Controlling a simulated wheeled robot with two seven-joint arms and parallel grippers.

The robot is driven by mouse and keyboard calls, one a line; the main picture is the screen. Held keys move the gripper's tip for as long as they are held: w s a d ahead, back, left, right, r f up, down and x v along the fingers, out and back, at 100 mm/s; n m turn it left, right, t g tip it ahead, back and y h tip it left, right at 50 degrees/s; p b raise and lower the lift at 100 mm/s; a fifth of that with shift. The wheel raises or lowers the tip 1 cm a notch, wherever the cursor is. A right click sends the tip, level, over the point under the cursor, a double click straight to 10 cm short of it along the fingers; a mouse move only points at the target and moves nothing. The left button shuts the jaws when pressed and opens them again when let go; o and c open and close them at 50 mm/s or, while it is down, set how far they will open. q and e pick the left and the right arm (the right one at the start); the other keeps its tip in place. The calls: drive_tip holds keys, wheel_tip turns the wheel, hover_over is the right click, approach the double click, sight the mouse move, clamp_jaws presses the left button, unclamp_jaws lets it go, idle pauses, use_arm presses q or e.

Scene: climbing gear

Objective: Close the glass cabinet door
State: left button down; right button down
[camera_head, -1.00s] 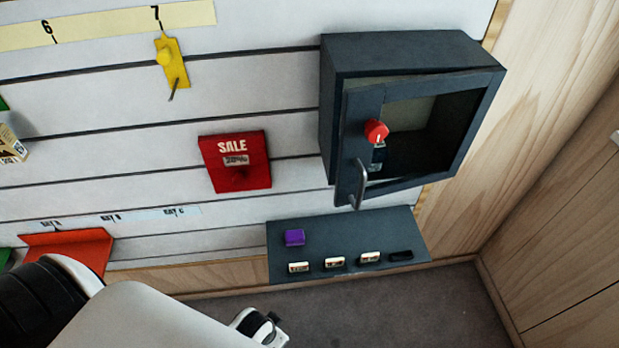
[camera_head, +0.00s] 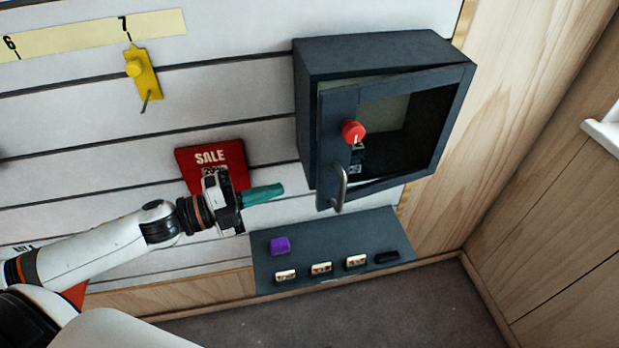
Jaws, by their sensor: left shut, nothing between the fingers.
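The dark grey cabinet (camera_head: 375,55) is mounted on the slatted wall. My left gripper (camera_head: 280,190), with teal fingers, is shut and empty. In the picture it is left of the handle and apart from it. My right gripper is not in view.
A red SALE sign (camera_head: 210,160) is partly hidden behind my left gripper. A wooden side wall (camera_head: 560,190) stands at right.

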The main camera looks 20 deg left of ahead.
use_arm(q)
drive_tip(key=w+d+r+m+g+h+p, duration=0.2)
drive_tip(key=w+d+m+g+h+p, duration=0.1)
drive_tip(key=w+d+m+g+p, duration=0.1)
drive_tip(key=d+m+g, duration=0.1)
drive_tip(key=d+m, duration=0.1)
drive_tip(key=shift+d+p, duration=0.35)
drive_tip(key=shift+p, duration=0.05)
idle(0.6)
